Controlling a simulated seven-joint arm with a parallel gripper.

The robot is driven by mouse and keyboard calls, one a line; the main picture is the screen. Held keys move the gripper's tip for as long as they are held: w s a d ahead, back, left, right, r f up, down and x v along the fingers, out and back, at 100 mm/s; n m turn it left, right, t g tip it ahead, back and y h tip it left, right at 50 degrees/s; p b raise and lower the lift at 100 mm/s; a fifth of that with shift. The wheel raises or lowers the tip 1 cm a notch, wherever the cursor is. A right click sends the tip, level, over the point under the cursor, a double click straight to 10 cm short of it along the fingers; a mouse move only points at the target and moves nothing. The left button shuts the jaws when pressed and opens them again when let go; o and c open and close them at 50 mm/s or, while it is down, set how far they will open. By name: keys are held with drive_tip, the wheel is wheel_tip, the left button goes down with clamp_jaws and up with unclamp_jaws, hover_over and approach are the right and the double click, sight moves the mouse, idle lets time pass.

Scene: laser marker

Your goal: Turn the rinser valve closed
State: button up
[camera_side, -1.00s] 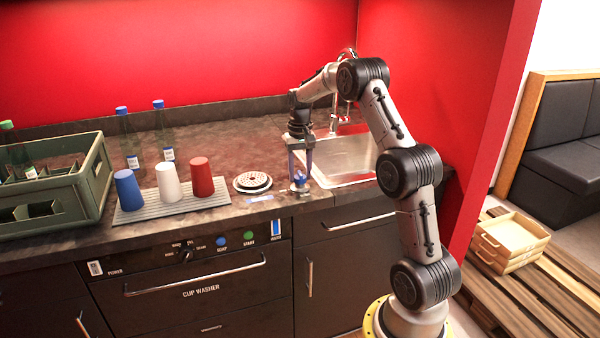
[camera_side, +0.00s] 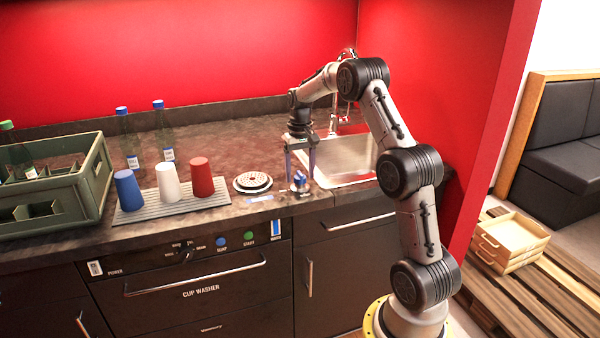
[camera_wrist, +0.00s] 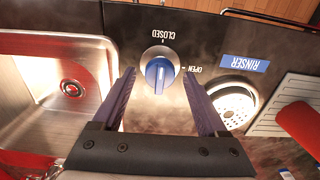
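The rinser valve is a round knob with a blue handle bar (camera_side: 300,182) on the counter's front edge; it also shows in the wrist view (camera_wrist: 159,72). In the wrist view the bar runs up and down the picture, roughly in line with the CLOSED label (camera_wrist: 165,28) and across from the OPEN label (camera_wrist: 201,69). My gripper (camera_side: 300,175) is over the knob, pointing down. Its fingers are spread wide on either side of the knob, with clear gaps in the wrist view (camera_wrist: 158,74). Nothing is held.
A round perforated rinser plate (camera_side: 253,182) and a blue RINSER label (camera_wrist: 245,63) lie beside the valve. The steel sink (camera_side: 345,158) is on the other side. Blue, white and red cups (camera_side: 202,177) stand on a ribbed mat farther left, near a green crate (camera_side: 95,178).

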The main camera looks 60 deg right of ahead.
sight(299, 173)
idle(0.3)
wheel_tip(299, 173, up, 14)
idle(0.5)
drive_tip(key=shift+f, duration=0.15)
drive_tip(key=w+a+r+n+t, duration=0.1)
drive_tip(key=a+r+n, duration=0.1)
drive_tip(key=a+r, duration=0.55)
drive_tip(key=s+a+r+n+t+h, duration=0.1)
drive_tip(key=s+a+r, duration=0.2)
drive_tip(key=a, duration=0.4)
drive_tip(key=s+a+r+n+t, duration=0.15)
drive_tip(key=s+a, duration=0.25)
drive_tip(key=a, duration=0.4)
drive_tip(key=s+a+f+n+t, duration=0.1)
drive_tip(key=s+a+f+n, duration=0.25)
drive_tip(key=s+a, duration=0.6)
drive_tip(key=s+f+t+y, duration=0.1)
drive_tip(key=s+f, duration=0.5)
drive_tip(key=f, duration=0.4)
drive_tip(key=shift+s+a+n, duration=0.25)
drive_tip(key=shift+a+n, duration=0.15)
